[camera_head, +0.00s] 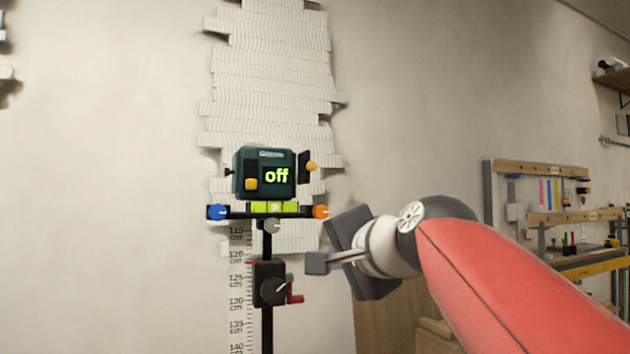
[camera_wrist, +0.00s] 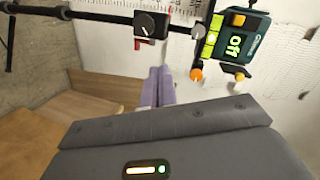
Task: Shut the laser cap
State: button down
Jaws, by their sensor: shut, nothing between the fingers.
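The laser (camera_head: 264,174) is a teal box with a green "off" display, on top of a black stand. A black cap (camera_head: 304,165) with an orange knob stands out from its right side, swung open. In the wrist view the laser (camera_wrist: 243,40) appears turned on its side at the upper right. My gripper (camera_head: 316,263) is shut and empty, below and slightly right of the laser and apart from it. Its fingers also show in the wrist view (camera_wrist: 157,88).
A crossbar with a blue knob (camera_head: 217,212), an orange knob (camera_head: 320,211) and a green level (camera_head: 274,207) is under the laser. A clamp with a red handle (camera_head: 293,298) sits on the post. Tool racks (camera_head: 545,215) hang at the right. Open air lies right of the laser.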

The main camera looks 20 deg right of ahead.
jog(key=d+r+m+t+h, duration=0.1)
jog(key=d+r+m+t, duration=0.1)
jog(key=r, duration=0.5)
jog(key=d+r+m+t, duration=0.2)
jog(key=r+m, duration=0.1)
jog(key=r, duration=0.4)
jog(key=p, duration=0.3)
send_near(313, 167)
jog(key=w, duration=0.6)
jog(key=shift+w+a+r, duration=0.1)
jog(key=shift+w+r, duration=0.25)
jog(key=shift+w, duration=0.05)
